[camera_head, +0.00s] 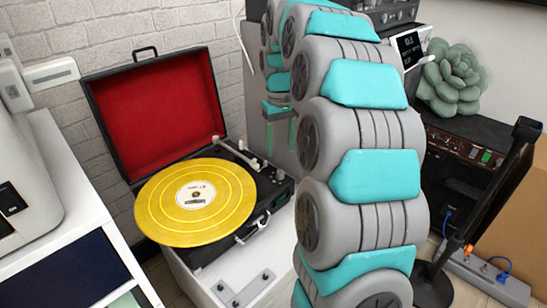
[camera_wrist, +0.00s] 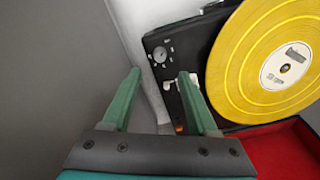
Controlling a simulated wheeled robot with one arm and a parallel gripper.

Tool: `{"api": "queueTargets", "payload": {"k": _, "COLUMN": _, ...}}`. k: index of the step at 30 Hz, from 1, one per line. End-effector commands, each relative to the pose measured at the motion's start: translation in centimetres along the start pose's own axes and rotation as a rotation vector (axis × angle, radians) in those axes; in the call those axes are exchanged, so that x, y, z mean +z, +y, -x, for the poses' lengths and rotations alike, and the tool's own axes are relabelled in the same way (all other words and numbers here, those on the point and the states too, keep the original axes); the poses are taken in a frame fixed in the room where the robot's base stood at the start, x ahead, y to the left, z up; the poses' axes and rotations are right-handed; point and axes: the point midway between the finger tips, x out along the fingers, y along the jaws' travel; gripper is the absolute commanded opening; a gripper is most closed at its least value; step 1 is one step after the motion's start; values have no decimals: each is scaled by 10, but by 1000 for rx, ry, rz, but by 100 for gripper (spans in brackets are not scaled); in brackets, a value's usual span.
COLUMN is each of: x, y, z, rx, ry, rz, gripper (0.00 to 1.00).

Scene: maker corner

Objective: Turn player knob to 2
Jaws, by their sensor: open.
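The record player (camera_head: 285,187) is a black suitcase type with its red-lined lid (camera_head: 160,100) open and a yellow record (camera_head: 232,190) on it. In the wrist view, a round dial with pale markings, apparently the player knob (camera_wrist: 162,53), sits on the player's black deck (camera_wrist: 188,42). Its pointer setting is too small to read. My gripper (camera_wrist: 159,73) is open, with its two green fingers apart and nothing seen between them. The fingertips appear just below the dial in that view; contact cannot be told. In the head view my gripper (camera_head: 281,140) is beyond the player's right side.
A pale tonearm (camera_head: 237,153) lies beside the record. A grey cabinet (camera_head: 256,70) stands close behind my gripper. A green succulent (camera_head: 452,80), a black amplifier (camera_head: 465,150) and a power strip (camera_head: 485,272) are at the right. A white shelf (camera_head: 75,185) is at the left.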

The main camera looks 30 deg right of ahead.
Motion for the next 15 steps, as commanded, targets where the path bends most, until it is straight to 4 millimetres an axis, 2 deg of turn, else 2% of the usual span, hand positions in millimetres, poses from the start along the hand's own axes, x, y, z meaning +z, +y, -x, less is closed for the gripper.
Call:
{"api": "queueTargets", "payload": {"k": 8, "x": 1, "y": 0, "z": -23, "rx": -1, "ry": -4, "rz": 0, "gripper": 59}}
{"api": "queueTargets", "payload": {"k": 15, "x": 1, "y": 0, "z": -60, "rx": -1, "ry": -4, "rz": 0, "gripper": 59}}
